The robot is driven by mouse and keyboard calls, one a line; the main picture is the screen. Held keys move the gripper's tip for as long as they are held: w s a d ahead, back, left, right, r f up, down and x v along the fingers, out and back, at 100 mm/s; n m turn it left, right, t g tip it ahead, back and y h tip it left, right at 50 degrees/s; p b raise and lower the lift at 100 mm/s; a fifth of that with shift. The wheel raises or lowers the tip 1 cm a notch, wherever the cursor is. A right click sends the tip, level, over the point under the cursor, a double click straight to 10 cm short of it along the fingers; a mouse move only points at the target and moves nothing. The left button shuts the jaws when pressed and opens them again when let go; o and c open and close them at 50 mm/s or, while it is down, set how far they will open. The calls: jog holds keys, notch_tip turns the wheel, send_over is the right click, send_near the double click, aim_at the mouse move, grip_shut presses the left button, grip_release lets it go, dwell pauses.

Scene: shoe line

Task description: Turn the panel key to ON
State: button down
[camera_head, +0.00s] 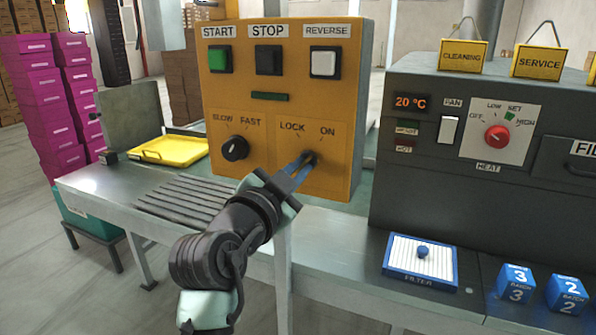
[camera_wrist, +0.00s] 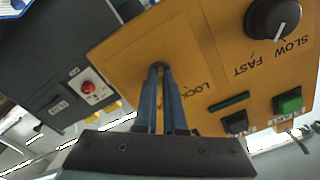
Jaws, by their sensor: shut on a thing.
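The yellow control panel (camera_head: 285,105) stands upright at the middle of the head view. It also fills the upper right of the wrist view (camera_wrist: 210,65), upside down. The panel key (camera_head: 311,158) is a small dark part in the lower right of the panel, below the LOCK and ON labels. My gripper (camera_head: 305,162) reaches it from the lower left, its blue fingers shut on the key. In the wrist view the fingertips (camera_wrist: 159,70) meet at the key and mostly hide it. Whether the key points to LOCK or ON cannot be told.
The black SLOW/FAST knob (camera_head: 235,148) is left of the key, with green, black and white buttons above. The grey heater unit (camera_head: 440,190) stands close on the right. A blue-framed filter (camera_head: 421,262) and blue batch blocks (camera_head: 516,283) lie on the bench. A yellow tray (camera_head: 170,151) is left.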

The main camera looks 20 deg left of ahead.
jog(key=c, duration=1)
grip_release()
jog(key=s, duration=1.3)
jog(key=shift+a, duration=0.25)
jog(key=shift+r, duration=0.1)
jog(key=s+d+r+n+t, duration=0.4)
jog(key=d+r+t, duration=0.1)
jog(key=d+r, duration=0.6)
jog(key=s+d+r+n+t, duration=0.35)
jog(key=d+r, duration=0.45)
jog(key=r, duration=0.5)
notch_tip(320, 180, up, 25)
jog(key=p, duration=2.4)
jog(key=shift+s+d+f+t+y+p, duration=0.15)
jog(key=shift+s+t+y+p, duration=0.2)
jog(key=shift+t, duration=0.1)
